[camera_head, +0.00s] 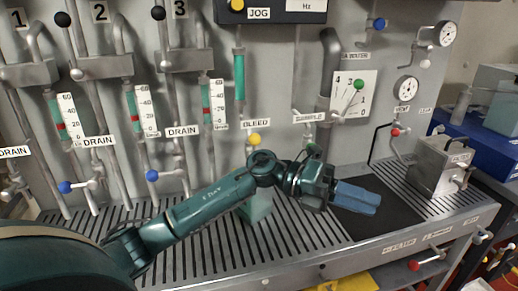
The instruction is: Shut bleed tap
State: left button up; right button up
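The bleed tap shows as a yellow ball knob (253,139) just under the BLEED label (257,122) on the panel. Its lower part is hidden behind my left arm. My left gripper (372,201) has blue fingers lying close together, with nothing seen between them. It points right, over the dark mat, to the right of and below the yellow knob and apart from it. My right gripper is not in view.
A dark mat (385,222) lies on the slatted tray (200,262). A metal box (438,168) stands at the tray's right end. Blue drain knobs (152,176), a green knob (359,84) and a red knob (395,132) stick out from the panel.

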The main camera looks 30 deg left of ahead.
pick_arm(q)
jog(key=w+a+r+m+y, duration=0.2)
jog(key=a+y, duration=0.3)
jog(key=a, duration=0.2)
jog(key=w+a+r+m+y, duration=0.1)
jog(key=a+r+y, duration=0.25)
jog(key=a, duration=0.35)
jog(key=n+t+y+b, duration=0.1)
jog(key=n+t+y, duration=0.1)
jog(key=y, duration=0.5)
send_near(255, 140)
jog(key=x, duration=0.8)
jog(key=a+x, duration=0.1)
jog(key=x, duration=0.3)
jog(key=shift+w+f, duration=0.25)
jog(key=shift+w, duration=0.3)
jog(key=shift+c, duration=0.2)
grip_shut()
